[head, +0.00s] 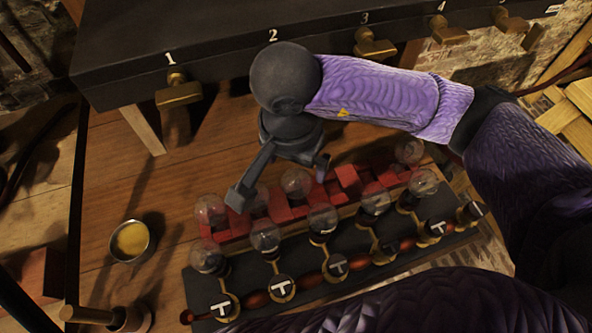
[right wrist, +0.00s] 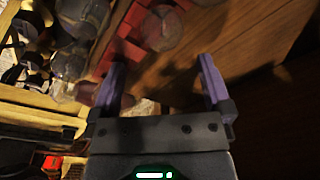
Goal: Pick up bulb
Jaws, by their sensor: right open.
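Several clear glass bulbs stand in a red rack (head: 347,180) on the wooden table. One bulb (head: 296,182) shows just beside and below my right gripper (head: 282,182); others in the rack are at its left end (head: 210,209) and right end (head: 408,150). My right gripper is open, its two fingers spread above the rack, with nothing between them. In the right wrist view, the open fingers (right wrist: 161,82) point toward a bulb (right wrist: 162,28) in the rack, apart from it. My left gripper is not in view.
A dark board (head: 345,285) in front of the rack carries another row of bulbs (head: 322,218) and T-marked knobs. A black panel (head: 220,50) with numbered brass handles is behind. A small bowl (head: 131,241) stands at left. Bare table (head: 130,190) lies left of the rack.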

